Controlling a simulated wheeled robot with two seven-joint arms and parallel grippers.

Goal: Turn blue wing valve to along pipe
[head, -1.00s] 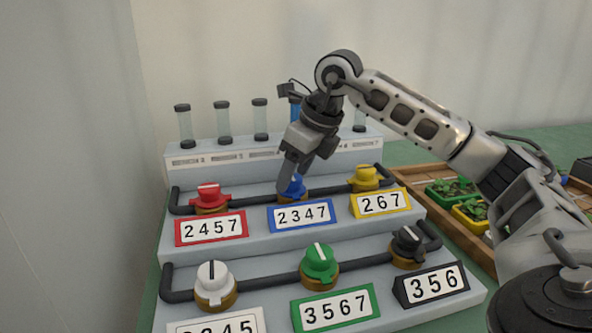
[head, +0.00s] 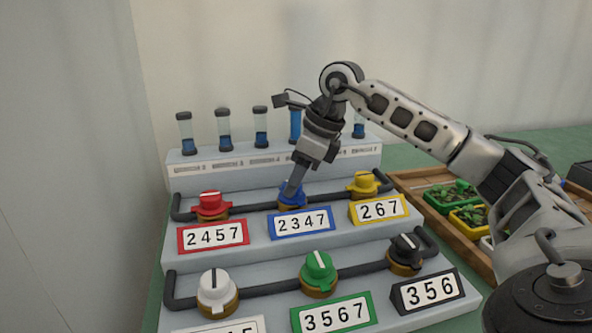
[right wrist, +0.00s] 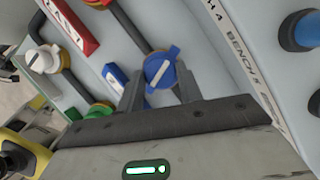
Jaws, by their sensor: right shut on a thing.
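The blue wing valve (head: 298,198) sits on the dark upper pipe (head: 245,208), between the red and yellow valves and behind the label 2347. In the right wrist view the blue valve (right wrist: 160,72) shows between the two dark fingers. Its wing with a white line slants across the line of the pipe there. My right gripper (head: 291,188) points down at the blue valve and is shut on it. In the right wrist view my right gripper (right wrist: 159,90) has one finger on each side of the valve. The fingers partly hide it in the head view. My left gripper is not in view.
The red valve (head: 210,204) and yellow valve (head: 363,184) are close on either side. White (head: 216,290), green (head: 319,272) and black (head: 406,252) valves stand on the lower step. Tubes with blue liquid (head: 261,138) line the back. A wooden plant tray (head: 427,213) is at right.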

